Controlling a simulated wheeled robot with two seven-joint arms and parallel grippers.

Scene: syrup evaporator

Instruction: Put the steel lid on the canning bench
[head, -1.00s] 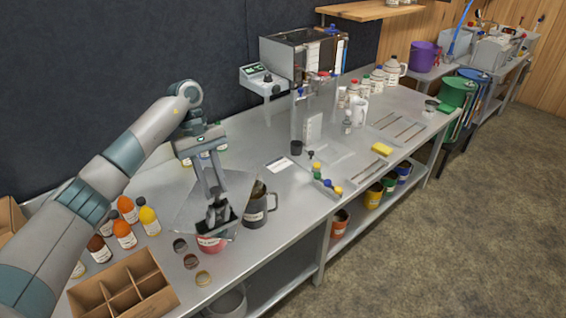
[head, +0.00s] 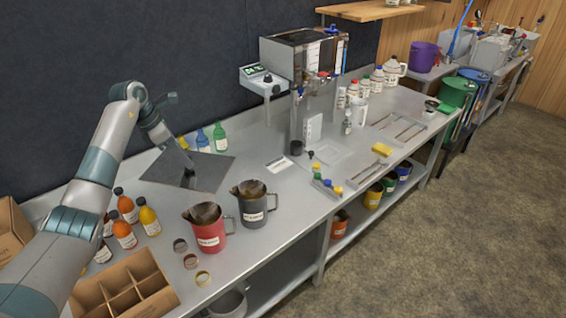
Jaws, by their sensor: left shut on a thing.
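The steel lid (head: 208,174) is a flat dark grey plate towards the back left of the canning bench (head: 290,208). My left gripper (head: 187,168) comes down on it from behind and is shut on it near its middle; the fingertips show only in part. The lid looks nearly level. I cannot tell whether it touches the bench top or hangs just above it. My right gripper is out of view.
A red jug (head: 208,232) and a dark grey jug (head: 255,208) stand in front of the lid. Green and blue bottles (head: 220,138) stand behind it. Orange and yellow bottles (head: 149,220) and a cardboard divider box (head: 128,290) are at the left.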

